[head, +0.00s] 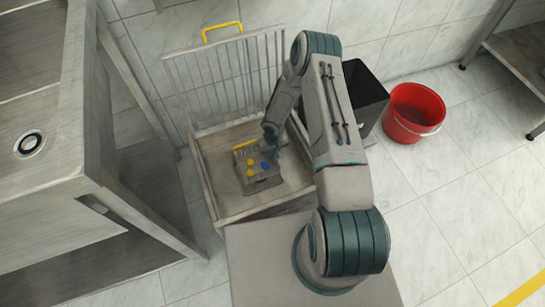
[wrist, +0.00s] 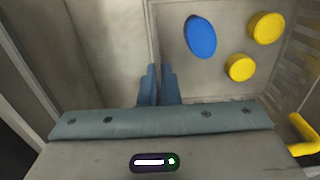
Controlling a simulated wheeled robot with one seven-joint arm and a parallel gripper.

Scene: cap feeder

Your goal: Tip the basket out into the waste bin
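The basket (head: 265,184) is a small grey box in the head view, with blue and yellow caps inside and a yellow handle at its far side. In the wrist view its floor (wrist: 222,66) shows one blue cap (wrist: 201,37) and two yellow caps (wrist: 240,67). My gripper (wrist: 159,72) is at the basket's wall, its two fingers close together with the thin wall edge running between them. In the head view my gripper (head: 272,138) is at the basket's far right edge. A dark open-topped bin (head: 366,85) stands behind my arm, partly hidden by it.
The basket sits in a shallow tray (head: 215,185) with an upright wire rack (head: 185,85) behind. A red bucket (head: 414,108) stands right of the dark bin. A steel bench (head: 60,190) is at left.

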